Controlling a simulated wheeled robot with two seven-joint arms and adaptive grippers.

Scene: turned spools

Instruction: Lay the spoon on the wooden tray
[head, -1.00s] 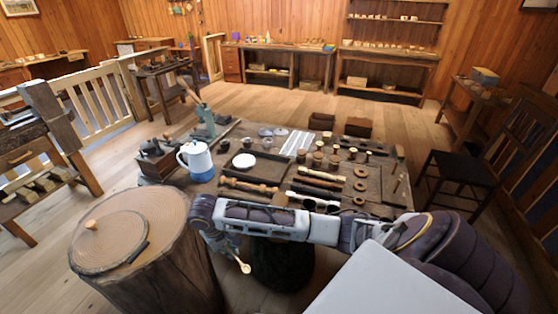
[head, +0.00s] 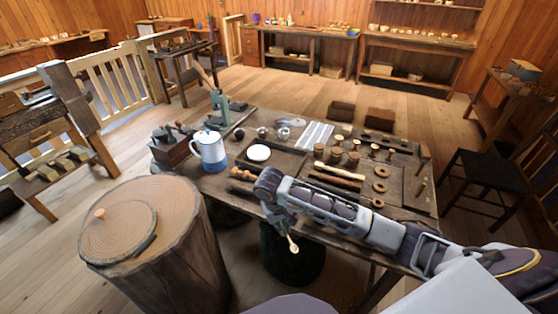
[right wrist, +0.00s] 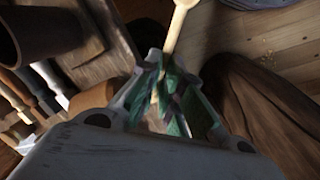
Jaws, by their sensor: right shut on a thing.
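The pale wooden spoon (head: 293,245) hangs down from my right gripper (head: 285,225) in the head view, in front of the table's near edge. In the right wrist view the spoon's handle (right wrist: 174,32) runs up from between the green-padded fingers (right wrist: 165,85), which are shut on it. The dark wooden tray (head: 296,171) lies on the table beyond the gripper, with a white dish (head: 258,153) in its back left part. My left gripper is not in view.
A blue-and-white pot (head: 209,150) stands left of the tray. A large stump (head: 185,240) with a round board stands at the left. Several turned wooden pieces and rings (head: 380,187) lie at the table's right. The tray's near part looks bare.

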